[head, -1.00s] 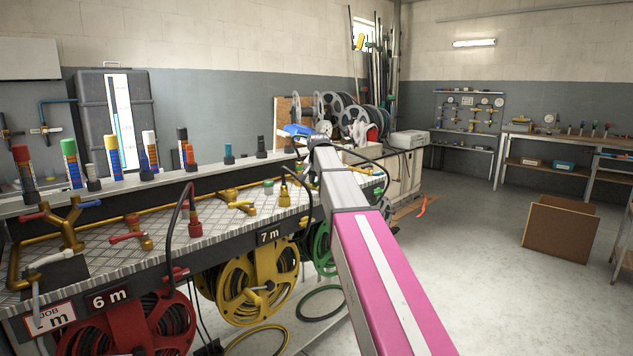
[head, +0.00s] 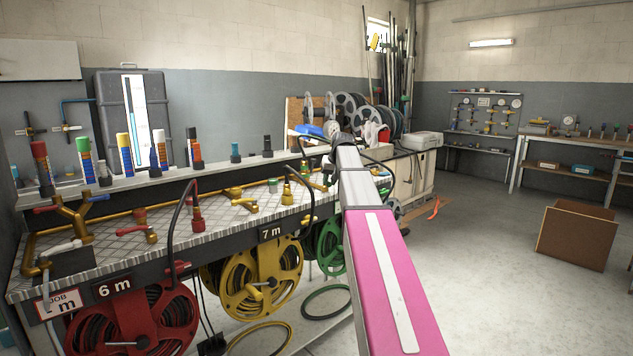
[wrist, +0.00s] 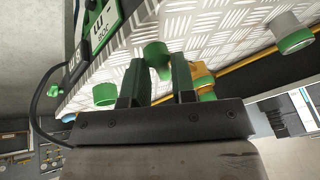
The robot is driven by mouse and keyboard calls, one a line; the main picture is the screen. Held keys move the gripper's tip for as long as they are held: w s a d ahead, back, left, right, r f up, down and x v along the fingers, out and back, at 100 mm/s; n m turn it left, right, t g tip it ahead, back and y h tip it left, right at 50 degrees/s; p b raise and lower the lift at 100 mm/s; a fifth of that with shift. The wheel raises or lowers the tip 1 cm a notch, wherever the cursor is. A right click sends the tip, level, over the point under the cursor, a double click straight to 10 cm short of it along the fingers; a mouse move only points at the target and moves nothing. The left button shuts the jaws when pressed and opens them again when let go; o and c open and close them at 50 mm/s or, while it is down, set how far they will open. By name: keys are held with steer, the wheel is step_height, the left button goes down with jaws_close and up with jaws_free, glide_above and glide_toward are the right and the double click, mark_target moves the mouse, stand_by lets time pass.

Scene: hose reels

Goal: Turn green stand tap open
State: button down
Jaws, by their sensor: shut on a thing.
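In the wrist view, my gripper (wrist: 160,82) has two dark green fingers reaching toward a chequered metal bench top. A green cylindrical part (wrist: 157,53) shows between and just past the fingertips, seemingly the part held. A brass fitting with a green end (wrist: 203,82) is close beside the right finger, probably part of the green stand tap. How the held part joins the brass is hidden by the fingers. In the head view, my pink and grey arm reaches over the bench's far end and hides the gripper and the tap.
The wrist view shows a grey fitting with a green collar (wrist: 292,36) and another green collar (wrist: 105,94). In the head view, red (head: 140,325) and yellow (head: 262,285) hose reels hang below the bench. A brown open box (head: 577,236) stands on the clear floor at right.

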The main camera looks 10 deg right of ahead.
steer(key=d+n, duration=0.1)
steer(key=n, duration=0.1)
steer(key=d+n+g+y, duration=0.1)
steer(key=n, duration=0.1)
steer(key=w+d+n+y, duration=0.1)
steer(key=n, duration=0.1)
steer(key=shift+d+g, duration=0.2)
steer(key=shift+g, duration=0.2)
stand_by(0.3)
steer(key=c, duration=1.1)
jaws_free()
steer(key=shift+r, duration=0.1)
steer(key=v, duration=1)
steer(key=shift+d+r, duration=0.2)
steer(key=shift+r, duration=0.05)
steer(key=shift+s, duration=0.15)
